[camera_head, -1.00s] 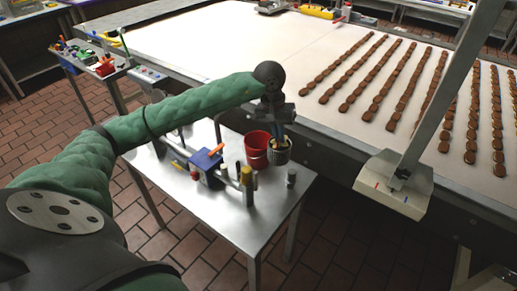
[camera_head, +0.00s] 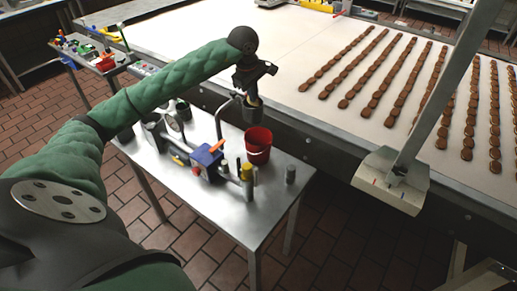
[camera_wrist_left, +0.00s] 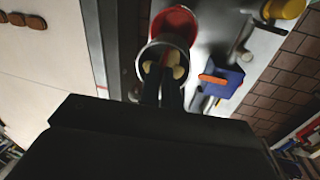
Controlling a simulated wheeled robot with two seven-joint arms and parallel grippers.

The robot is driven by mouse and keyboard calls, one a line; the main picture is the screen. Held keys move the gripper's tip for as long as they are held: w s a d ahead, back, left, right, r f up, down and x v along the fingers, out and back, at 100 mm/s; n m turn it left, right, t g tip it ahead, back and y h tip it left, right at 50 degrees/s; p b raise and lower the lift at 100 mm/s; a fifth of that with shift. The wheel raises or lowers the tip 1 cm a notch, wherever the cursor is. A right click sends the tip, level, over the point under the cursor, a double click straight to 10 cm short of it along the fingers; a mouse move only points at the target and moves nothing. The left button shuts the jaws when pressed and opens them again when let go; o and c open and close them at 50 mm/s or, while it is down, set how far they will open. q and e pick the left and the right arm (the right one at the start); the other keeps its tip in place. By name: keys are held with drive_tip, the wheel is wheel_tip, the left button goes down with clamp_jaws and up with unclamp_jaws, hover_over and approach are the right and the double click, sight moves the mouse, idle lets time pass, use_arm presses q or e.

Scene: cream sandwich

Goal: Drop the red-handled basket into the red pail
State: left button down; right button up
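A small dark grey bucket-like basket (camera_head: 253,112) with a pale rim hangs from my left gripper (camera_head: 254,92), above and slightly behind the red pail. In the left wrist view, the basket (camera_wrist_left: 150,56) has cream-coloured pieces and a bit of red inside. My left fingers (camera_wrist_left: 170,88) look close together at its near side; the exact grip point is hard to see. The red pail (camera_head: 258,153) stands upright on the small metal table, and in the left wrist view its red rim (camera_wrist_left: 176,17) is partly hidden by the basket. My right gripper is not in view.
The metal table (camera_head: 232,220) also holds a blue box with an orange part (camera_head: 207,158), a yellow-topped cylinder (camera_head: 247,182) and a small grey cylinder (camera_head: 290,174). A white conveyor (camera_head: 300,65) with rows of brown biscuits lies behind it. A slanted metal post (camera_head: 450,90) stands at right.

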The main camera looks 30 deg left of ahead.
sight(254, 108)
use_arm(q)
drive_tip(key=shift+n, duration=0.4)
drive_tip(key=shift+f, duration=0.25)
drive_tip(key=shift+f+b, duration=0.3)
drive_tip(key=shift+f, duration=2.5)
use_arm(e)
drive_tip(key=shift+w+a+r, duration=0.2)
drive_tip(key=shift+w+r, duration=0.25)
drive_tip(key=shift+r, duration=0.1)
